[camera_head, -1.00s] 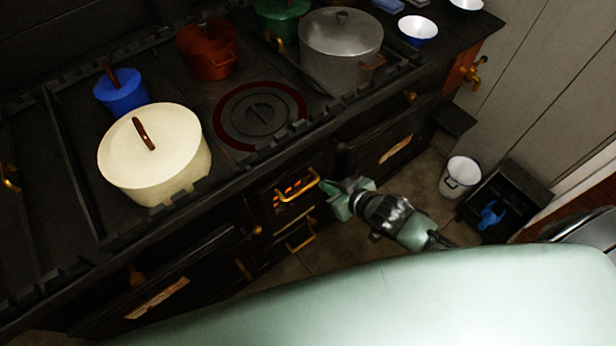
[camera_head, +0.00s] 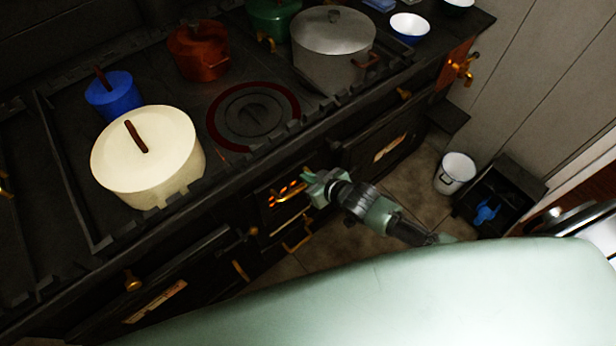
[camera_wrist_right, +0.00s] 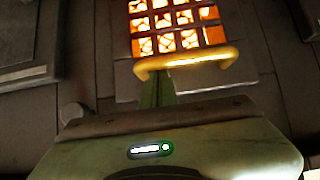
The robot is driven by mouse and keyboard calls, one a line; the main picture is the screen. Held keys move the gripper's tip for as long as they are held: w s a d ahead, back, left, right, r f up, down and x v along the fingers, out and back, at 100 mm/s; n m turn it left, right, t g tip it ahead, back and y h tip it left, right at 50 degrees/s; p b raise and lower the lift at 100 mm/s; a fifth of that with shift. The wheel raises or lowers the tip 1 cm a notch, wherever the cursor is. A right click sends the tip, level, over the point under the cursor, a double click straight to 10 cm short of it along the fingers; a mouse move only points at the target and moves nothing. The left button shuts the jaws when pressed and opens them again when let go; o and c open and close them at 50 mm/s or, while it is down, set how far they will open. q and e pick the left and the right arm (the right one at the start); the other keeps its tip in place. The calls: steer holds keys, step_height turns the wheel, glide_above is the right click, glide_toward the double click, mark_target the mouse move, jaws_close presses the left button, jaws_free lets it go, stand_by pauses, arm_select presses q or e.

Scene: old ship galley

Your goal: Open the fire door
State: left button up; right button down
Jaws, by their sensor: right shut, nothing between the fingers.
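The fire door (camera_head: 284,193) is a small dark door in the stove front, with an orange glow behind its grate. In the right wrist view the glowing grate (camera_wrist_right: 175,17) is at the top, and a brass handle (camera_wrist_right: 190,60) runs across below it. The door looks closed. My right gripper (camera_head: 310,183) is right in front of the door and hides part of the handle in the head view. Its shut, greenish fingers (camera_wrist_right: 157,88) point up at the handle's left part and hold nothing. I cannot tell whether they touch it. My left gripper is not in view.
A second brass handle (camera_head: 298,238) is below the fire door. A cream pot (camera_head: 150,165), a blue pot (camera_head: 113,95) and a grey pot (camera_head: 333,50) stand on the stove top (camera_head: 75,160). A white bucket (camera_head: 456,173) and a black box (camera_head: 497,208) are on the floor at right.

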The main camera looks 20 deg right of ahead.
steer(key=s+d+f+t+y+b, duration=0.1)
steer(key=s+d+f+t+b, duration=0.3)
steer(key=s+f+b, duration=0.7)
steer(key=s+d, duration=0.1)
steer(key=s, duration=0.1)
steer(key=shift+s+f+y, duration=0.15)
steer(key=shift+s+y, duration=0.15)
steer(key=shift+s, duration=0.1)
stand_by(0.5)
